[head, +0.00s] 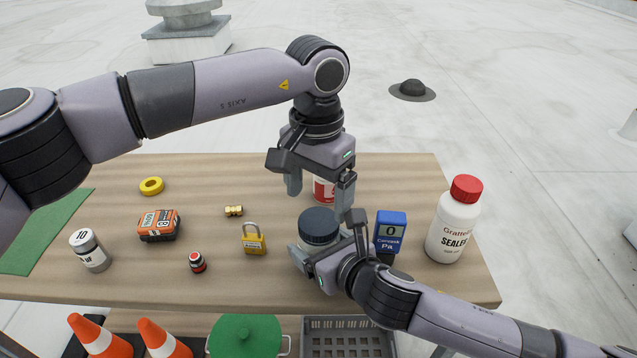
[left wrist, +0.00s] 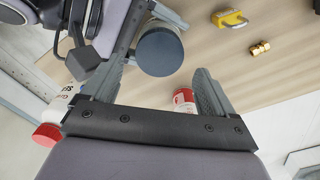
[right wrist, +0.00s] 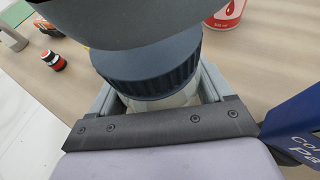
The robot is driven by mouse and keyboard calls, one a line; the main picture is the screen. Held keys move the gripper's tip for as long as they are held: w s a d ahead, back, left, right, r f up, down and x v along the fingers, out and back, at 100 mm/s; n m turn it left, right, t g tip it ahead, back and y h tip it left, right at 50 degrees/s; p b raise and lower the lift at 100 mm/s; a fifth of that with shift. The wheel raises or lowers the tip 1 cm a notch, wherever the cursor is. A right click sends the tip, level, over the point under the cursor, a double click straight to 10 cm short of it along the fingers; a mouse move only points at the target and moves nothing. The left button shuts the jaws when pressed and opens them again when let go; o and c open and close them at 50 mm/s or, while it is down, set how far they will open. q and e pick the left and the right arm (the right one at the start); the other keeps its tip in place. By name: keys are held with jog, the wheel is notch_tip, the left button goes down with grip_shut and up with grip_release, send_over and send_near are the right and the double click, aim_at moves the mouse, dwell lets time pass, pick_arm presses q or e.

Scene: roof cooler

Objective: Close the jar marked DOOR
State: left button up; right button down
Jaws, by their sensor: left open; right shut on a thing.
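A pale jar (head: 311,245) with a dark blue ribbed lid (head: 319,224) stands upright at the table's front right. The lid sits on top of the jar; I cannot tell how tightly. My right gripper (head: 328,247) is shut around the jar body below the lid. In the right wrist view, the lid (right wrist: 152,72) shows above the gripper bar. My left gripper (head: 319,203) is open and empty, fingers down, above and just behind the lid. The lid also shows from above in the left wrist view (left wrist: 160,51). No DOOR marking is readable; the jar's front is partly hidden.
A red-and-white can (head: 324,191) stands behind the jar. A blue meter (head: 390,232) and a red-capped sealer bottle (head: 453,225) stand to the right. A yellow padlock (head: 254,243), brass fitting (head: 234,211) and orange tape measure (head: 159,226) lie left. The table's back middle is clear.

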pick_arm(q)
jog(key=n, duration=0.4)
jog(key=shift+d, duration=0.1)
jog(key=n, duration=0.3)
jog(key=shift+r, duration=0.15)
jog(key=n, duration=0.3)
jog(key=shift+r, duration=0.1)
jog(key=n, duration=0.5)
jog(key=shift+r, duration=0.15)
jog(key=n, duration=0.8)
jog(key=shift+r, duration=0.25)
jog(key=n, duration=0.6)
jog(key=shift+r, duration=0.15)
jog(key=n, duration=0.6)
jog(key=shift+w+r+n, duration=0.1)
jog(key=shift+r+n, duration=0.15)
jog(key=shift+n, duration=0.05)
jog(key=n, duration=0.4)
jog(key=shift+r+n, duration=0.15)
jog(key=shift+n, duration=0.25)
jog(key=n, duration=0.6)
jog(key=shift+r, duration=0.15)
jog(key=n, duration=0.6)
jog(key=shift+r, duration=0.15)
